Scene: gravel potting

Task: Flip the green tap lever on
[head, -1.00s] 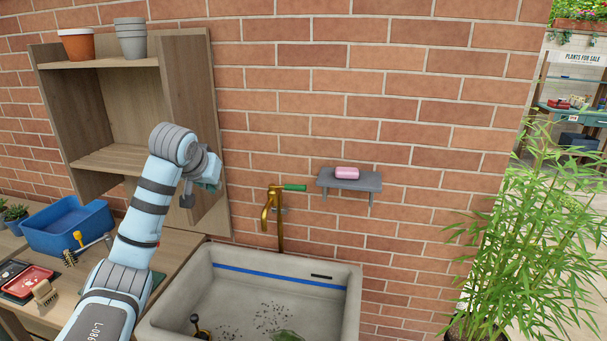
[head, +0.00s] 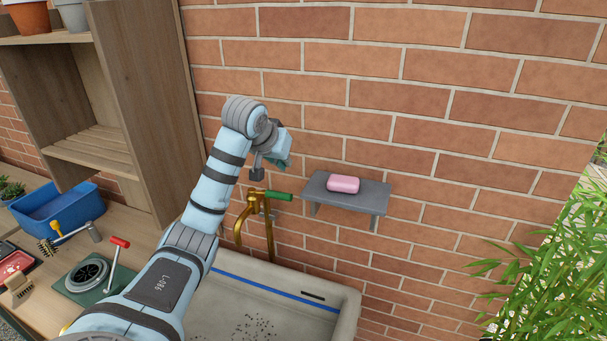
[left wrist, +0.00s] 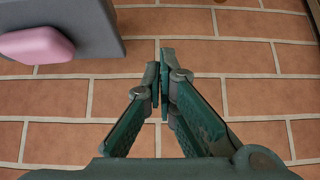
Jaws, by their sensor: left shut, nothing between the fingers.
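The brass tap (head: 268,235) stands at the brick wall above the sink, and its green lever (head: 279,196) points to the right. My left gripper (head: 284,152) shows above the lever in the head view, with a gap between them in the picture; I cannot tell its distance from the wall. In the left wrist view its teal fingers (left wrist: 163,70) are shut with nothing between them, in front of bare brick. The tap and lever do not show in the left wrist view. My right gripper is not in view.
A grey wall shelf (head: 378,196) with a pink soap bar (head: 343,184) is close to the right of the lever. A wooden shelf unit (head: 150,110) stands left of my arm. The sink (head: 345,312) lies below. A leafy plant (head: 550,250) is at the right.

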